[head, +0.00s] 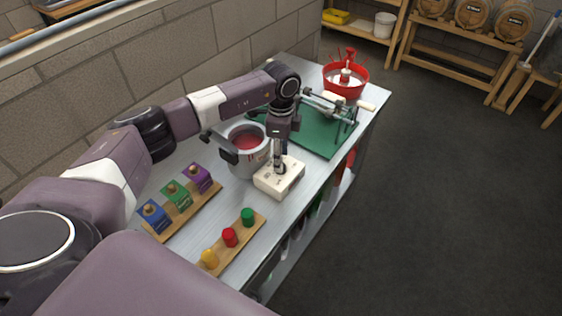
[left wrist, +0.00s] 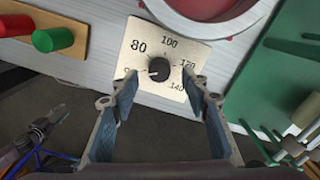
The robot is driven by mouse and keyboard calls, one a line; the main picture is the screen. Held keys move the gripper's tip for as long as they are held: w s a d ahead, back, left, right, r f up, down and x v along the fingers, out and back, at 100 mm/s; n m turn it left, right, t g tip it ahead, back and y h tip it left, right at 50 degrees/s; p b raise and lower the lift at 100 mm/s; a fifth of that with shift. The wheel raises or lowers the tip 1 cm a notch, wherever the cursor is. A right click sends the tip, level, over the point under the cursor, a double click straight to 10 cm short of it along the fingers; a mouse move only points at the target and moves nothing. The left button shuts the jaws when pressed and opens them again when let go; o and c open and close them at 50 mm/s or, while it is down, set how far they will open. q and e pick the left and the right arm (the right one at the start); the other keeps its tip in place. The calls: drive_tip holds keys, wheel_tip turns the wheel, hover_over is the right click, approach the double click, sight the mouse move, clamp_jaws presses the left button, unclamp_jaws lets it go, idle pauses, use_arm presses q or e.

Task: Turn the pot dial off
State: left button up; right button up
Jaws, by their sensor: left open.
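The pot (head: 246,148) is grey metal with red content and stands on the bench. Its white control box (head: 279,185) sits in front of it. In the left wrist view the box's plate (left wrist: 143,45) shows 80, 100, 120 and 140, with another marking partly hidden at left. The black dial knob (left wrist: 159,69) has a small light mark on its left side. My left gripper (head: 280,167) points down over the box. In the left wrist view its open fingers (left wrist: 160,84) are on either side of the knob, with visible gaps. My right gripper is out of view.
Left of the box are a wooden board (head: 161,236) with blue, green and purple blocks and another (head: 249,243) with yellow, red and green pegs. A green mat (head: 318,137) with a metal device and a red bowl (head: 345,88) lie beyond. The bench's right edge is near.

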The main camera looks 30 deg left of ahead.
use_arm(q)
wheel_tip(320, 180, up, 9)
drive_tip(key=shift+f, duration=0.1)
idle(0.7)
